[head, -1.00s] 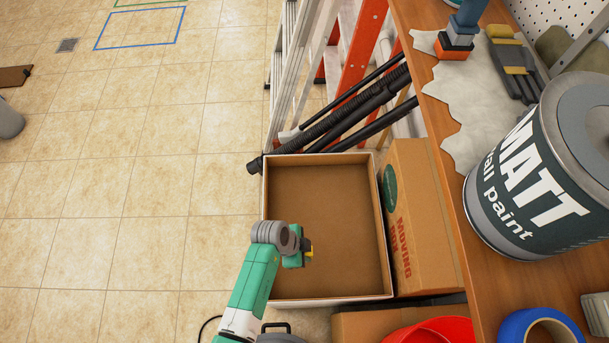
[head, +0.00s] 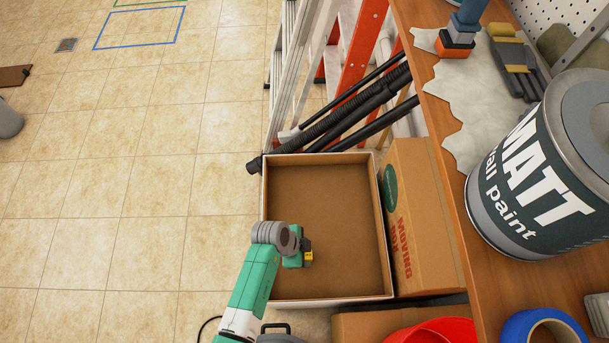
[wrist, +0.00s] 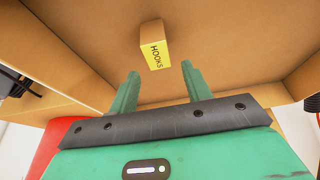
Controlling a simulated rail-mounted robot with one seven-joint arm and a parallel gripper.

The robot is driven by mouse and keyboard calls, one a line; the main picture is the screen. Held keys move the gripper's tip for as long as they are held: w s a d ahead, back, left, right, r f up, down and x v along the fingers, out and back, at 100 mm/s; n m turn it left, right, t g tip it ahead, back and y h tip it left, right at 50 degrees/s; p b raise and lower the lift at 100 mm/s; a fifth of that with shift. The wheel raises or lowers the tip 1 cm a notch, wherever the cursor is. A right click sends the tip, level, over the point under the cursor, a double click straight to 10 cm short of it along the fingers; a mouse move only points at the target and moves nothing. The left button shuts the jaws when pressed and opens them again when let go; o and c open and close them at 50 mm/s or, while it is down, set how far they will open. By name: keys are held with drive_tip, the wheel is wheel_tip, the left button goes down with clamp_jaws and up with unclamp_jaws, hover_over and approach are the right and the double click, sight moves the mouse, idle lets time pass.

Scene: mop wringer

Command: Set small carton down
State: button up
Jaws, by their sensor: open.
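The small carton (wrist: 153,45) is brown with a yellow face marked HOOKS. In the wrist view it is beyond my fingertips, against the brown inside of the large open box. My gripper (wrist: 160,72) is open, with its two green fingers spread, and a gap shows between them and the carton. In the head view a small yellow part of the carton (head: 309,256) shows beside my gripper (head: 305,259), over the lower part of the open box (head: 386,240). The wrist and gripper hide much of the carton there.
The box walls surround my gripper. A closed moving box (head: 425,215) stands to the right, beside the wooden bench with a paint can (head: 535,170). Black hoses (head: 350,110) and a ladder (head: 360,50) are behind the box.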

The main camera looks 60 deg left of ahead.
drive_tip(key=p+v, duration=0.5)
drive_tip(key=v, duration=0.8)
drive_tip(key=shift+p, duration=0.3)
drive_tip(key=shift+w+d+r, duration=0.1)
drive_tip(key=shift+w+d, duration=0.05)
